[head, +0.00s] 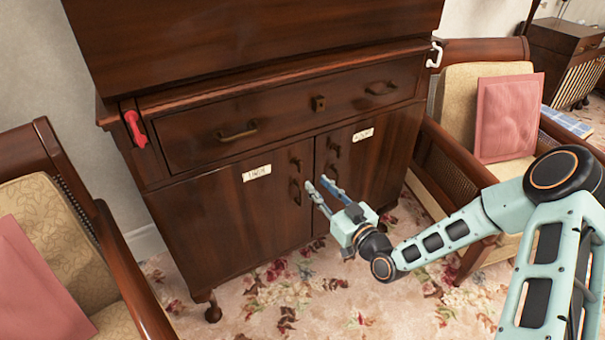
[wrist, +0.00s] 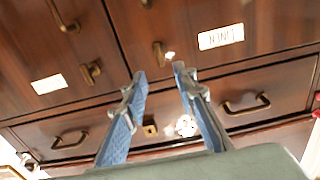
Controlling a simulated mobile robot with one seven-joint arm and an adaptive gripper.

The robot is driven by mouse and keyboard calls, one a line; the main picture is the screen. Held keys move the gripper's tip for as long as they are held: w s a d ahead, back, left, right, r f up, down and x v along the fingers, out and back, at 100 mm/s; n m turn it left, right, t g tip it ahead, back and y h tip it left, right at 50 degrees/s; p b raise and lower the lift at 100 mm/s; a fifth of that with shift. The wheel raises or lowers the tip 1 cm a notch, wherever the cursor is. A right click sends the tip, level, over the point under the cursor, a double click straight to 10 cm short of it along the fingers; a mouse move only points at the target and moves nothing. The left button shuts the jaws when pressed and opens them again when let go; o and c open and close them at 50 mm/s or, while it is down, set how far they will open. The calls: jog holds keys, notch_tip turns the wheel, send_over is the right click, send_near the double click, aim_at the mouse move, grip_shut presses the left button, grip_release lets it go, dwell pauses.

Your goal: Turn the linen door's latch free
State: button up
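The linen door (head: 235,215) is the left door of the dark wooden cabinet and looks shut. Its white label (head: 257,173) shows upside down in the wrist view (wrist: 221,37). A small brass latch (head: 296,166) sits near the door's inner edge, above a pull handle (head: 295,192). My gripper (head: 318,182) is in front of the doors, its fingers apart and empty. In the wrist view, the linen latch (wrist: 158,54) shows just beyond the gap between the fingertips (wrist: 159,73). I see no contact with it.
The right door (head: 375,165) has its own latch (head: 335,149) and handle (head: 333,172) close by. A drawer (head: 285,110) with two handles spans above the doors. A red lever (head: 135,129) is at the cabinet's left side. Armchairs stand left (head: 60,260) and right (head: 490,110).

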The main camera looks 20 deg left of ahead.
aim_at(301, 167)
jog(key=b+x, duration=0.1)
jog(key=x, duration=0.7)
jog(key=shift+w+a, duration=0.2)
jog(key=shift+w, duration=0.05)
grip_shut()
